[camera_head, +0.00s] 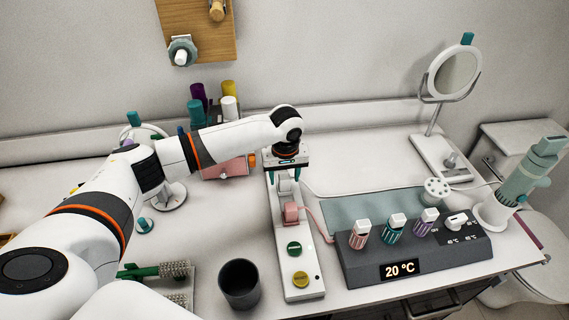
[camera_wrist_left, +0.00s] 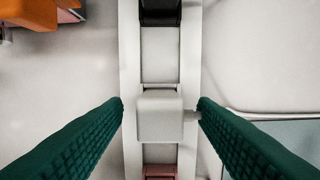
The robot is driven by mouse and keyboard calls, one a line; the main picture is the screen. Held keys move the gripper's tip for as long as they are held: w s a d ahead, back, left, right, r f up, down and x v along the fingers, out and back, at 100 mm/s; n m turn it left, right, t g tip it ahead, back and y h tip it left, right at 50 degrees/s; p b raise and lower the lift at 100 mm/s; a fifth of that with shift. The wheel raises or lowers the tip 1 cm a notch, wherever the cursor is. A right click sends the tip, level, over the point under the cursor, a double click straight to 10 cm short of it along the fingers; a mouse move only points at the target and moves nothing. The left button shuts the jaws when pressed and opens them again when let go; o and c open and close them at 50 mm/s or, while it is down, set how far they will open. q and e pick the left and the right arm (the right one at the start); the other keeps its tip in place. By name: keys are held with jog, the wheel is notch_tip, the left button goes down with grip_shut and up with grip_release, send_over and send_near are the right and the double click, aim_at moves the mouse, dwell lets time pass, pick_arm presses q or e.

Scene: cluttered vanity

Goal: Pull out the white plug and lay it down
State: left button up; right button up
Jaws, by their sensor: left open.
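The white plug (camera_head: 284,186) sits in the white power strip (camera_head: 302,262), with its white cord leaving to the right. In the left wrist view the white plug (camera_wrist_left: 160,118) is a pale block in the middle of the strip. My left gripper (camera_head: 284,175) points down over the strip. In the wrist view its green ridged fingers (camera_wrist_left: 160,103) are open, one on each side of the plug, with gaps to both. A pink plug (camera_head: 292,213) sits in front of the white one. A black plug (camera_wrist_left: 160,10) sits behind it. My right gripper is not in view.
Right of the strip stands a dark grey box (camera_head: 415,256) with several coloured bottles and a 20 °C display. A dark cup (camera_head: 239,283) and green brushes (camera_head: 160,270) are at the left. A teal mat (camera_head: 345,213) lies behind the box. White tabletop is clear behind the mat.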

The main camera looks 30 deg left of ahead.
aim_at(284, 175)
pick_arm(q)
jog(key=shift+f, duration=0.45)
jog(key=shift+c, duration=0.2)
grip_shut()
jog(key=shift+r, duration=0.1)
jog(key=shift+a, duration=0.1)
jog(key=shift+r+p, duration=2)
jog(key=shift+p, duration=0.8)
